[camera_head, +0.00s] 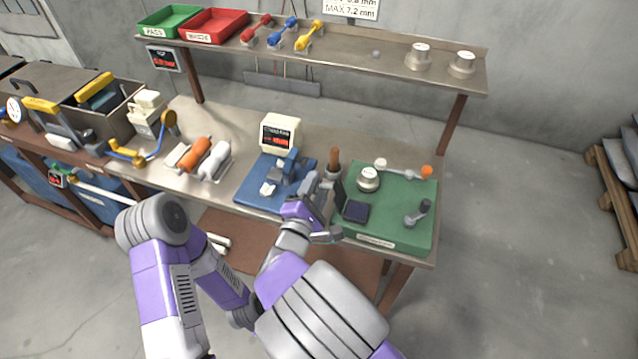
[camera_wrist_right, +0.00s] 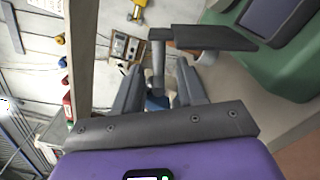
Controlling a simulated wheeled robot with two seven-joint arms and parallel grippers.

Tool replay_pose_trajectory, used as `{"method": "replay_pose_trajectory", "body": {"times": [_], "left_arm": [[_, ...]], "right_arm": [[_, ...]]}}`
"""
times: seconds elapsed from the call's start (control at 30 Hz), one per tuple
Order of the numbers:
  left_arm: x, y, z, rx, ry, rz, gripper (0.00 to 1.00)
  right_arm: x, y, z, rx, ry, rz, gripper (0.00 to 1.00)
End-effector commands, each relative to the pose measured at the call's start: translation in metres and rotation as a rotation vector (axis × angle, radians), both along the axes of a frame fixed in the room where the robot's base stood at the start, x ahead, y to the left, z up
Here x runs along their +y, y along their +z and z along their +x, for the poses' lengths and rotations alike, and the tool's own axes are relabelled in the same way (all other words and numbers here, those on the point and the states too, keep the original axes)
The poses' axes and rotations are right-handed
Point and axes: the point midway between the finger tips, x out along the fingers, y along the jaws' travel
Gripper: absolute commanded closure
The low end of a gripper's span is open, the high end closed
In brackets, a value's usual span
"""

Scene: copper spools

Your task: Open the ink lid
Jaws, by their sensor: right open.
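The ink pad (camera_head: 355,212) is a dark box with a blue-grey surface on the green mat, left of its middle. Its dark lid (camera_head: 340,194) stands up at the pad's left edge, so the pad surface shows. In the right wrist view the lid (camera_wrist_right: 212,38) is seen nearly edge-on, with the pad (camera_wrist_right: 280,14) behind it. My right gripper (camera_head: 320,195) is beside the lid's left side. In the wrist view its open fingers (camera_wrist_right: 160,85) stand on both sides of a dark upright bar below the lid; contact is unclear. My left gripper is not visible.
The green mat (camera_head: 395,238) also holds a round white-topped spool (camera_head: 368,178), an orange-ended tool (camera_head: 426,172) and a dark-handled stamp (camera_head: 418,212). A blue fixture (camera_head: 265,194) with a display is left of my right gripper. A raised shelf (camera_head: 375,68) runs behind.

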Motion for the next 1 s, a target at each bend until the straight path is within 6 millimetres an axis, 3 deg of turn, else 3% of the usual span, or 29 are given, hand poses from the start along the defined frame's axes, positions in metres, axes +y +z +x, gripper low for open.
{"method": "replay_pose_trajectory", "body": {"times": [0.17,0.43,0.7,1.0], "left_arm": [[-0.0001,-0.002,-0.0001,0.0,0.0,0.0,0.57],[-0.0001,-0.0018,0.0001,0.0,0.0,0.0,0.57],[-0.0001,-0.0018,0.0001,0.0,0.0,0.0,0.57],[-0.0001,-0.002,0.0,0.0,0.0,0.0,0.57]], "right_arm": [[-0.0044,-0.0004,0.0135,0.0,0.0,-0.001,0.6],[-0.0049,-0.0002,0.0149,0.002,0.001,-0.001,0.6],[-0.0046,0.0,0.0148,0.002,0.002,-0.002,1.0],[-0.004,0.0002,0.0148,0.001,0.003,0.0,1.0]]}}
